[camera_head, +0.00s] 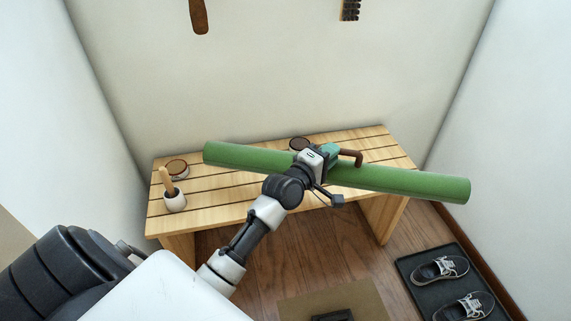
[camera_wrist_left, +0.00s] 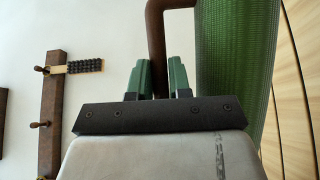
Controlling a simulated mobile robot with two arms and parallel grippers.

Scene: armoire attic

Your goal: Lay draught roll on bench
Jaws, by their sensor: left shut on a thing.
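The draught roll is a long green cylinder (camera_head: 410,181) with a brown bent handle (camera_head: 352,156). It lies slantwise across the head view, in front of and over the slatted wooden bench (camera_head: 222,204). Its right end reaches past the bench's right front corner. It looks raised above the slats, but the exact gap cannot be told. My left gripper (camera_head: 331,154) is shut on the brown handle. In the left wrist view the handle (camera_wrist_left: 157,45) stands between the green fingers (camera_wrist_left: 160,78), with the roll (camera_wrist_left: 238,60) beside it at right. My right gripper is not seen.
A round tin (camera_head: 177,168) and a white cup with a wooden-handled tool (camera_head: 175,201) stand at the bench's left. Another tin (camera_head: 299,144) sits at the back middle. Shoes on a dark tray (camera_head: 413,263) lie on the floor at right. Walls close both sides.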

